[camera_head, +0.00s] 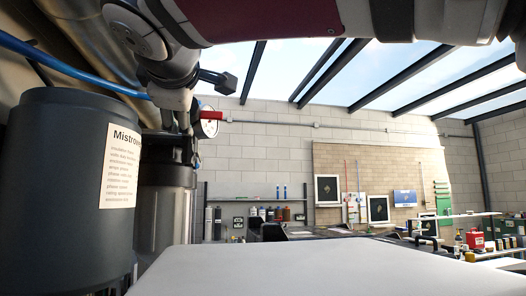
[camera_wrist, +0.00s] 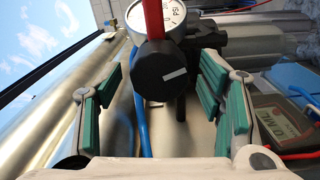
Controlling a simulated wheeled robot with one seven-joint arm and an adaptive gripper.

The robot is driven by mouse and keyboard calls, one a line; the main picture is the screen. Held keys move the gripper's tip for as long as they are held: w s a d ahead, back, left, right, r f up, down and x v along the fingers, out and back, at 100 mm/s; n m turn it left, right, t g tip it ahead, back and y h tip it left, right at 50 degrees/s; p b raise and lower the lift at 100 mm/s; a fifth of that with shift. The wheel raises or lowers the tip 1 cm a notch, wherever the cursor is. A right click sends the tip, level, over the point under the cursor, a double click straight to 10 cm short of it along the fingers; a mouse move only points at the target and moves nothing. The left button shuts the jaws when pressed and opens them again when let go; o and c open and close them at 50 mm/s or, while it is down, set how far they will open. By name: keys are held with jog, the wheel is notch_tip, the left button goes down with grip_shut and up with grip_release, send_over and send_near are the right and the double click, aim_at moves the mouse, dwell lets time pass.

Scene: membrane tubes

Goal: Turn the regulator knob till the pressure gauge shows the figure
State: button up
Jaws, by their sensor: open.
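The regulator knob (camera_wrist: 165,68) is black and round with a white mark line on its face, in the upper middle of the wrist view. The pressure gauge (camera_wrist: 172,14) is white, marked PSI, just behind and above it. A red bar crosses the gauge face, so its needle and most figures cannot be read. In the head view the gauge (camera_head: 209,128) is small and edge-on, with red at its side. My gripper (camera_wrist: 163,82) is open, its green-padded fingers on either side of the knob with gaps visible. Whether the knob lies between the tips in depth is unclear.
A dark cylinder labelled Mistro… (camera_head: 62,190) stands close at left, with a grey clear-walled housing (camera_head: 165,215) beside it. A blue hose (camera_head: 75,72) runs overhead. A digital meter (camera_wrist: 283,122) with red leads lies right of my fingers. A workbench (camera_head: 360,230) stands farther back.

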jog(key=v, duration=1.2)
jog(key=shift+s+f, duration=0.1)
